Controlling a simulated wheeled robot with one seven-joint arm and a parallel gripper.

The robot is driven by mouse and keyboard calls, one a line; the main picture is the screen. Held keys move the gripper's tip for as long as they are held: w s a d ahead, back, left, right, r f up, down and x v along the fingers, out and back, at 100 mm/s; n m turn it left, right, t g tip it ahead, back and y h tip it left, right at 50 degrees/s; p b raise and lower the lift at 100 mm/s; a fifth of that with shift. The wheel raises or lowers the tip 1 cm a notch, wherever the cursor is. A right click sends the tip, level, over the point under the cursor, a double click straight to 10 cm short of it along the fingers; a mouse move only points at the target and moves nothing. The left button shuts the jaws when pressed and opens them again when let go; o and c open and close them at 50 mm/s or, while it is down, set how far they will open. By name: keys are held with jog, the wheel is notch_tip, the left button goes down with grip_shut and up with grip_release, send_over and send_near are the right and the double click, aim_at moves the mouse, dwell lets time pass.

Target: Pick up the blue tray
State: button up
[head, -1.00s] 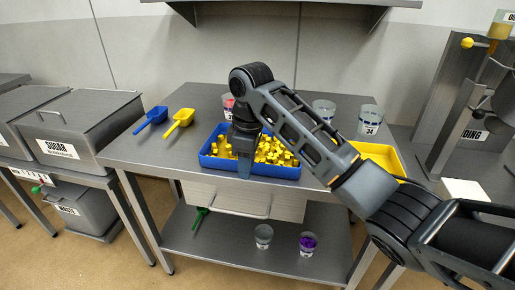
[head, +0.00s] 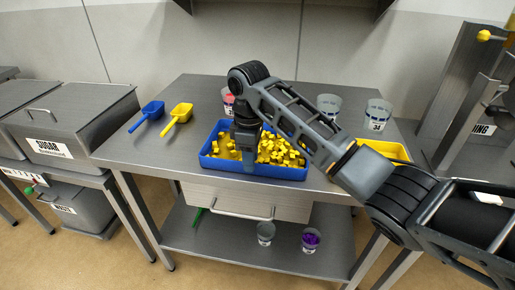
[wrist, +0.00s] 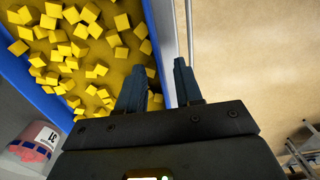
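The blue tray (head: 285,173), full of yellow cubes (head: 275,150), sits at the front of the metal table. My gripper (head: 247,166) points down at the tray's front wall, left of its middle, and my arm hides part of the tray. In the wrist view, one blue side of the tray (wrist: 40,96) runs along the left. My gripper (wrist: 160,88) is open there, with one finger over the cubes and the other outside the tray. The tray wall runs between the fingers; I cannot tell whether they touch it.
A blue scoop (head: 147,115) and a yellow scoop (head: 178,117) lie left of the tray. Labelled cups (head: 377,114) stand behind, and a yellow tray (head: 386,150) is at right. A drawer (head: 225,199) is below. A cup (wrist: 33,143) shows at lower left in the wrist view.

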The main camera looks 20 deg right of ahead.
jog(key=shift+f, duration=1.25)
jog(key=shift+c, duration=0.4)
grip_shut()
jog(key=shift+r, duration=0.1)
